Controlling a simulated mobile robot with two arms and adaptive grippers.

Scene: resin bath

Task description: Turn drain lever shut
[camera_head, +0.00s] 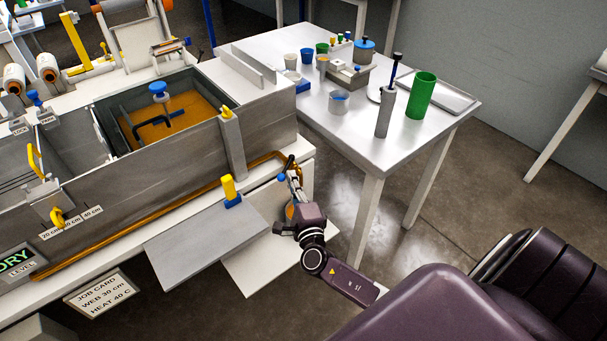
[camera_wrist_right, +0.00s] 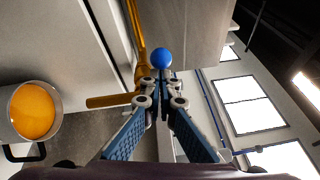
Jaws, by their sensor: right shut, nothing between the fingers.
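The drain lever shows as a round blue knob (camera_wrist_right: 162,57) in the right wrist view, just beyond my fingertips. In the head view the blue knob (camera_head: 281,178) is small, beside my fingers at the bath's right end. An orange-brown drain pipe (camera_wrist_right: 136,35) runs close by it, with a short stub (camera_wrist_right: 108,101) pointing left. My right gripper (camera_head: 292,170) is shut and empty, its tips together at the lever; it also fills the lower middle of the wrist view (camera_wrist_right: 162,84). I cannot tell whether the tips touch the knob. My left gripper is not in view.
A bucket of orange resin (camera_wrist_right: 35,112) stands left of my gripper in the wrist view. The resin bath (camera_head: 165,130) holds a shallow orange layer. A grey plate (camera_head: 203,240) juts out in front. A white table (camera_head: 365,140) with cups stands to the right.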

